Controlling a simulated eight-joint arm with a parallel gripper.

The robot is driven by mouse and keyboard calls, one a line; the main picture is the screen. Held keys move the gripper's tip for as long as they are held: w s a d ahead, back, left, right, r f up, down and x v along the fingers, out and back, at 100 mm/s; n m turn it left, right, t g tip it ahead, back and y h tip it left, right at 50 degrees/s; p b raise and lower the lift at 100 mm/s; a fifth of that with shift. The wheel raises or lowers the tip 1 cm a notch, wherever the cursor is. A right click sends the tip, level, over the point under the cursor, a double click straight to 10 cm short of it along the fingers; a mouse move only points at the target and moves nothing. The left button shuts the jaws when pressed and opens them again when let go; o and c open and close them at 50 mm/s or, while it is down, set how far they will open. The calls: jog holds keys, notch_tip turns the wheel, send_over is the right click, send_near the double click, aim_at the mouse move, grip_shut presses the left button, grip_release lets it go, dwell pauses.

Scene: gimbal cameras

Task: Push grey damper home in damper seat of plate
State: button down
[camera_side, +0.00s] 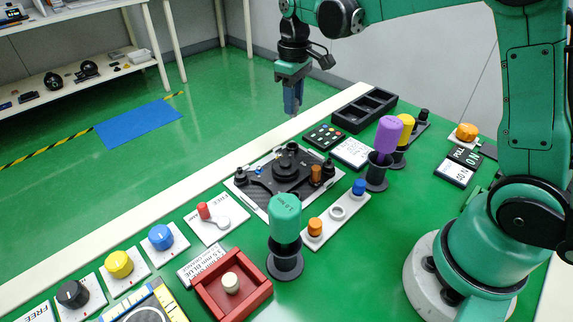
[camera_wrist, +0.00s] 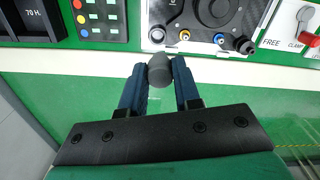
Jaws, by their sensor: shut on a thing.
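My gripper (camera_side: 292,108) hangs high at the back edge of the bench in the side view, pointing down. In the wrist view its dark blue fingers (camera_wrist: 160,84) are shut on the grey damper (camera_wrist: 159,71), a dark grey rounded piece at the fingertips. The damper is hard to make out in the side view. The plate (camera_side: 257,194) lies on the bench, apart from the gripper and below it, with black parts and posts on it. In the wrist view the plate (camera_wrist: 203,48) is at the top, beyond the fingertips. I cannot tell which spot is the damper seat.
A black compartment tray (camera_side: 363,110), a button pad (camera_side: 324,137) and a white label card (camera_side: 351,153) lie beside the plate. A green-capped tool (camera_side: 285,220) and a purple-capped one (camera_side: 389,134) stand tall in front. A red tray (camera_side: 254,298) is nearer.

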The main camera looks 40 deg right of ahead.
jog(key=shift+w+d+f, duration=0.15)
jog(key=shift+w+f, duration=0.05)
jog(key=shift+f, duration=0.2)
jog(key=shift+f, duration=2.9)
jog(key=shift+f, duration=0.9)
jog(key=c, duration=0.5)
grip_release()
jog(key=shift+c, duration=0.2)
jog(key=shift+r, duration=2.8)
